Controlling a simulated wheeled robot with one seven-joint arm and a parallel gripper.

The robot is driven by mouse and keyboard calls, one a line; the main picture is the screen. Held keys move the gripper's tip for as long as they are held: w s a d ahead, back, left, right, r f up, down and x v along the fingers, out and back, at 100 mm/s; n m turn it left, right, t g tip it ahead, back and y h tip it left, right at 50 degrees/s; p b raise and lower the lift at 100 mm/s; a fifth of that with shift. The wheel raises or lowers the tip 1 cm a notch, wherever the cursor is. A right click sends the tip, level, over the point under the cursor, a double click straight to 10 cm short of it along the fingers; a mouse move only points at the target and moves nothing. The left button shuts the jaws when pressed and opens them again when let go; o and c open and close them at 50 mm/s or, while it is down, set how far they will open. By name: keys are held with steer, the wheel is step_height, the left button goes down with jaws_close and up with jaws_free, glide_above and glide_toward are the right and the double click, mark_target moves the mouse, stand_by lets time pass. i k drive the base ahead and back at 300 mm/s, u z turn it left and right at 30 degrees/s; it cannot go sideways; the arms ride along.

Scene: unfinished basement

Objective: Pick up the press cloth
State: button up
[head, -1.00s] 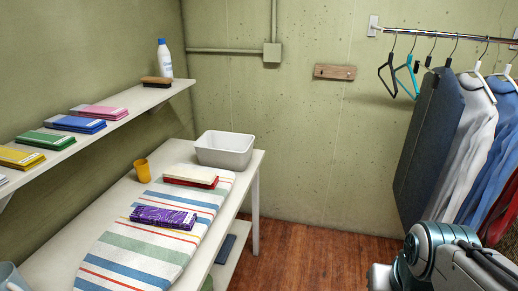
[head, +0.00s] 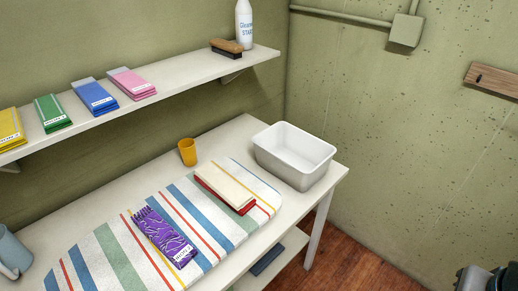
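Two folded cloth-like items lie on the striped ironing pad (head: 118,252) on the white table. One is a purple patterned cloth (head: 164,236) with a pale label at its near end. The other is a cream folded piece (head: 226,184) on top of a red one (head: 238,208), farther back near the white basin. No readable label tells me which is the press cloth. Both lie flat, with nothing on top of them. My gripper is not in view; only a small part of my arm shows at the bottom right corner, well away from the cloths.
A white basin (head: 294,156) stands at the table's back right, and a yellow cup (head: 187,152) behind the pad. A grey-blue jug (head: 12,254) is at left. The wall shelf (head: 180,98) holds several coloured folded packets, a brush (head: 227,47) and a bottle (head: 244,24).

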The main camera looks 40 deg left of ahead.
mark_target(237, 196)
steer(key=u, duration=0.7)
steer(key=i, duration=0.85)
steer(key=u, duration=1.3)
steer(key=i, duration=0.25)
steer(key=u, duration=0.2)
